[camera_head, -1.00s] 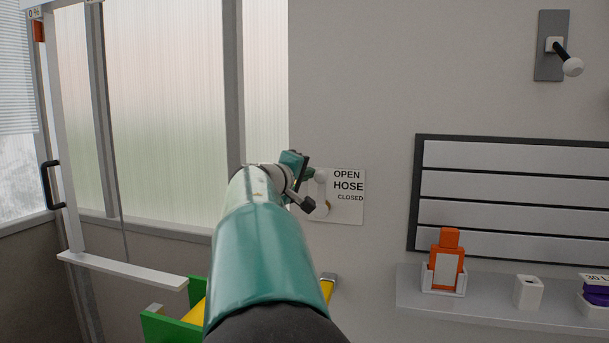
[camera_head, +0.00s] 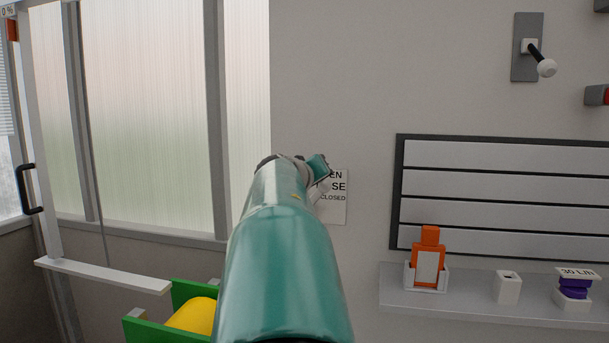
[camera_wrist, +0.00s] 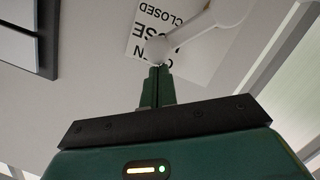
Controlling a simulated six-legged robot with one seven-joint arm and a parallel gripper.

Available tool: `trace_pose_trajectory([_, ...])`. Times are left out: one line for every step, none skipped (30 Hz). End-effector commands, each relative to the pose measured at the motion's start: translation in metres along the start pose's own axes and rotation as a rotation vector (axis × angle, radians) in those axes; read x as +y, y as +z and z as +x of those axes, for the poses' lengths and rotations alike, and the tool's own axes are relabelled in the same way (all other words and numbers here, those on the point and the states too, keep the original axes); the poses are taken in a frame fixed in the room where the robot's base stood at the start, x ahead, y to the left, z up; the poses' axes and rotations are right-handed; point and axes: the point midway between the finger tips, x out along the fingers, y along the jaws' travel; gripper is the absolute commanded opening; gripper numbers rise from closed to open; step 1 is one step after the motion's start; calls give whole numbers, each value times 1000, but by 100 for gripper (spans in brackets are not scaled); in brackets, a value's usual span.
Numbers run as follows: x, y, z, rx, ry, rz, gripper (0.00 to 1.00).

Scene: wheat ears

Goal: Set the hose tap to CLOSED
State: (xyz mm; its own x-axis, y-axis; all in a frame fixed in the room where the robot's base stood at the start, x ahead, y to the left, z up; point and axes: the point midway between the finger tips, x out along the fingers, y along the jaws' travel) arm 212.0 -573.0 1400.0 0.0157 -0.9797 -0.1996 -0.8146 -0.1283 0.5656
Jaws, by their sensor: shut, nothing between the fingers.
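The hose tap's sign (camera_head: 338,212) is on the wall, reading OPEN at top, HOSE in the middle and CLOSED at bottom. My arm hides its left part in the head view. The sign shows upside down in the wrist view (camera_wrist: 190,62). There the tap's white lever (camera_wrist: 195,28) runs from a thicker part at upper right to a round knob near the words HOSE and OPEN. My gripper (camera_wrist: 157,70) is shut and empty, its tips right at the knob; I cannot tell whether they touch it. In the head view my gripper (camera_head: 318,166) covers part of the sign.
A slatted panel (camera_head: 500,155) hangs right of the sign, above a shelf (camera_head: 450,301) with an orange bottle (camera_head: 428,262) and small white holders. A green crate (camera_head: 140,328) with something yellow is low left. Windows are left.

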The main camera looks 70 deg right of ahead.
Motion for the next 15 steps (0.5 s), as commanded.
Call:
trace_pose_trajectory([3,5,1,-2,-10,42,0])
trace_pose_trajectory([5,7,2,-1,-17,70,0])
trace_pose_trajectory([7,11,2,-1,-26,107,0])
trace_pose_trajectory([8,13,3,-1,-33,135,0])
trace_pose_trajectory([10,16,4,-2,-39,163,0])
trace_pose_trajectory([11,20,5,-2,-49,199,0])
trace_pose_trajectory([12,23,6,-2,-56,227,0])
trace_pose_trajectory([13,26,6,-2,-62,254,0])
trace_pose_trajectory([15,29,7,-2,-72,292,0])
trace_pose_trajectory([15,32,8,-3,-78,318,0])
trace_pose_trajectory([16,35,9,-2,-86,347,0])
trace_pose_trajectory([17,39,9,-2,-95,383,0])
trace_pose_trajectory([17,41,10,-1,-102,412,0])
trace_pose_trajectory([18,45,11,-2,-108,439,0])
trace_pose_trajectory([18,49,12,-2,-118,476,0])
